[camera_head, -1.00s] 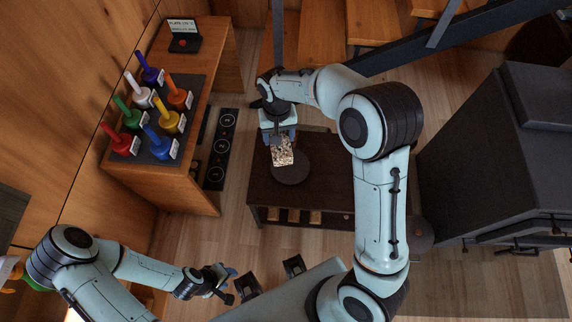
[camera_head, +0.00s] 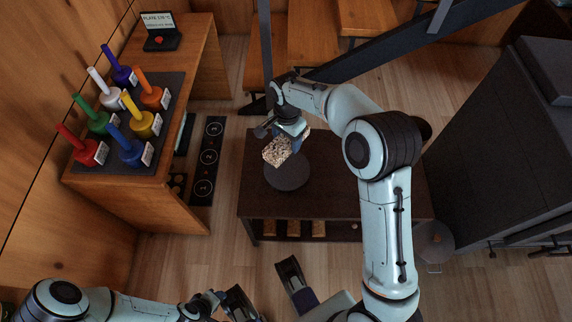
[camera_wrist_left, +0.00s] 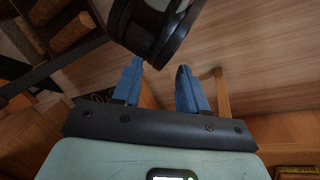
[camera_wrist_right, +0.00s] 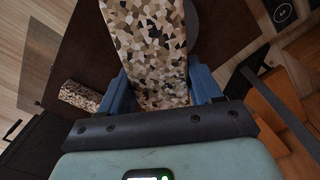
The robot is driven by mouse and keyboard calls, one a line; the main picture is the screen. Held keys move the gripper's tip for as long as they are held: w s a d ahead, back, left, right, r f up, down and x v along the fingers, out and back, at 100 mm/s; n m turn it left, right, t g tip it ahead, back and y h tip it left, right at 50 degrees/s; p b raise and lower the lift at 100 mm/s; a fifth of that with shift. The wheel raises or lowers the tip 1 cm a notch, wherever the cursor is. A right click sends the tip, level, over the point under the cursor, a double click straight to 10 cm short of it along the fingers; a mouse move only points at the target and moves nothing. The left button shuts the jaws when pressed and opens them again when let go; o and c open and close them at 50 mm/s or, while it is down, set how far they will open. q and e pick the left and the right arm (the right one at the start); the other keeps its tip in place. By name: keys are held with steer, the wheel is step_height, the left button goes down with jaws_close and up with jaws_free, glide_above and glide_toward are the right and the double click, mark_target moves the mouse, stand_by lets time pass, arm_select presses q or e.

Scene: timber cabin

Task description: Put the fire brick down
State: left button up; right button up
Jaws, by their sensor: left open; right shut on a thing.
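The fire brick (camera_head: 278,151), speckled tan, black and white, is in my right gripper (camera_head: 294,138), above the dark low table (camera_head: 340,190). In the head view it overlaps the edge of a round dark grey plate (camera_head: 288,175) on that table. The brick also fills the upper middle of the right wrist view (camera_wrist_right: 150,45), between the blue fingers. I cannot tell if its far end touches anything. My left gripper (camera_wrist_left: 160,85) is open and empty, with its blue fingers apart, away from the table near the lower left of the head view.
A wooden desk (camera_head: 150,195) at left holds several coloured, long-handled items on a dark mat. A large dark stove-like block (camera_head: 490,150) stands at right. A second speckled piece (camera_wrist_right: 80,96) shows in the right wrist view. Several tan bricks (camera_head: 293,228) sit on the table's lower shelf.

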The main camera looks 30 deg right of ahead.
mark_target(287, 168)
arm_select(q)
steer(key=w+a+f+t+y+b, duration=0.1)
steer(key=w+a+f+b, duration=0.1)
steer(key=w, duration=0.3)
steer(key=shift+w+a+f+b, duration=0.2)
steer(key=shift+a+f+b, duration=0.25)
steer(key=shift+f, duration=0.35)
arm_select(e)
step_height(287, 168, down, 14)
steer(key=shift+f, duration=0.1)
steer(key=shift+f, duration=0.15)
steer(key=o, duration=1.5)
arm_select(q)
steer(key=shift+s+f, duration=0.1)
arm_select(e)
steer(key=shift+o, duration=0.2)
steer(key=shift+r, duration=0.45)
arm_select(q)
steer(key=shift+g+h, duration=0.4)
steer(key=s+r+p, duration=0.1)
steer(key=s+d+r, duration=0.1)
steer(key=s, duration=0.1)
steer(key=s+d+r+p, duration=0.1)
steer(key=shift+s+d+r+p, duration=0.1)
steer(key=shift+s+d+p, duration=0.05)
steer(key=shift+d+p, duration=0.15)
arm_select(e)
step_height(287, 168, up, 12)
steer(key=shift+f, duration=0.25)
